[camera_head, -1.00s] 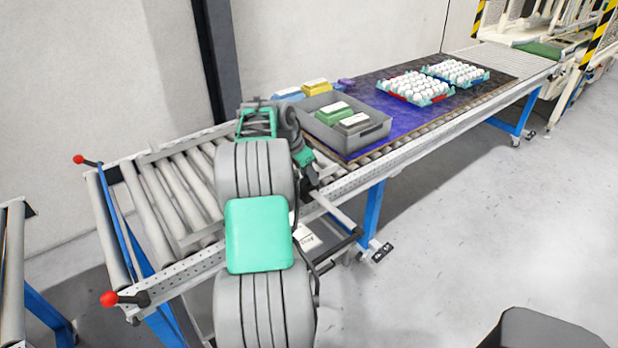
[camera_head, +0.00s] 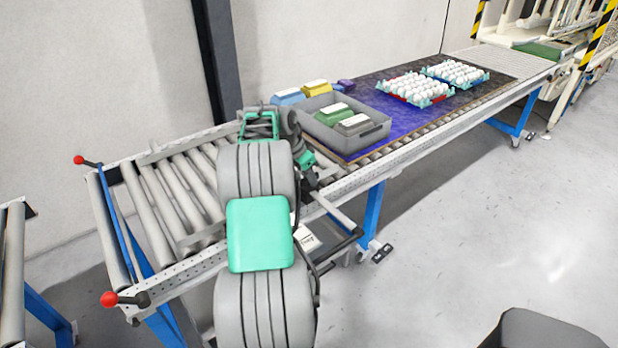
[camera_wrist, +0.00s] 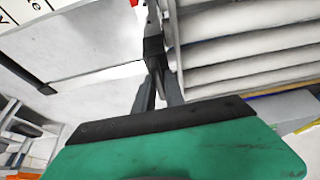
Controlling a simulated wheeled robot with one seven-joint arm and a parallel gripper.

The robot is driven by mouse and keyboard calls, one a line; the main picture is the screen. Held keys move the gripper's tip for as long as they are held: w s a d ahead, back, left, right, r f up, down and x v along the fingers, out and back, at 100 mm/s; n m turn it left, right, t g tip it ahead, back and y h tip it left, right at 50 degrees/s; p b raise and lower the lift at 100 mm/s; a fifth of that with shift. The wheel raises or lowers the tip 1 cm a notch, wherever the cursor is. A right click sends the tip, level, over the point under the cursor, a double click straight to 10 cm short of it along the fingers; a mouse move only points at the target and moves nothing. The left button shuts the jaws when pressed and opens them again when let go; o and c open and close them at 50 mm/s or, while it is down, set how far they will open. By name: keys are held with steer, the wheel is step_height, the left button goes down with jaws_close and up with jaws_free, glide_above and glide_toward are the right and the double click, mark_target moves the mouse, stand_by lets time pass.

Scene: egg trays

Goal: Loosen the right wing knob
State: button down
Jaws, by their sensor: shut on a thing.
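My gripper (camera_wrist: 157,78) shows in the wrist view beyond my green wrist cover, its two dark fingers close together. It is shut on a small dark part (camera_wrist: 153,48), which I take to be the right wing knob. The fingers hide most of it, so how far it is turned cannot be told. In the head view my gripper (camera_head: 308,193) is at the near side rail (camera_head: 345,173) of the roller conveyor, mostly behind my own arm.
A grey bin (camera_head: 375,135) with green and grey cartons stands on the conveyor. Egg trays (camera_head: 444,98) lie farther back. Two red-tipped levers (camera_head: 109,299) (camera_head: 79,159) stick out at the conveyor's left end.

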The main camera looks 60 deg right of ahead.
steer(key=shift+n+b, duration=0.3)
steer(key=shift+n, duration=0.1)
steer(key=n+t+b, duration=0.1)
steer(key=n, duration=0.1)
steer(key=shift+n+h+b, duration=0.3)
steer(key=shift+b, duration=0.05)
steer(key=n+t+b, duration=0.1)
steer(key=n+t, duration=0.1)
steer(key=n, duration=0.2)
steer(key=shift+r+n, duration=0.1)
steer(key=shift+n, duration=0.2)
steer(key=n, duration=0.2)
steer(key=n+t, duration=0.1)
steer(key=n, duration=0.1)
steer(key=shift+d+r+t+y, duration=0.1)
steer(key=shift+t+y, duration=0.2)
steer(key=shift+y, duration=0.1)
steer(key=shift+w+n+t+y+p, duration=0.1)
steer(key=shift+n+t+y+p, duration=0.25)
steer(key=shift+n, duration=0.7)
steer(key=shift+n+t+y+p, duration=0.15)
steer(key=shift+n+p, duration=0.35)
steer(key=shift+n, duration=0.55)
steer(key=c, duration=1.5)
jaws_free()
steer(key=shift+w, duration=0.1)
steer(key=shift+o, duration=0.5)
steer(key=v, duration=0.7)
steer(key=shift+s+r, duration=0.2)
steer(key=shift+s, duration=0.1)
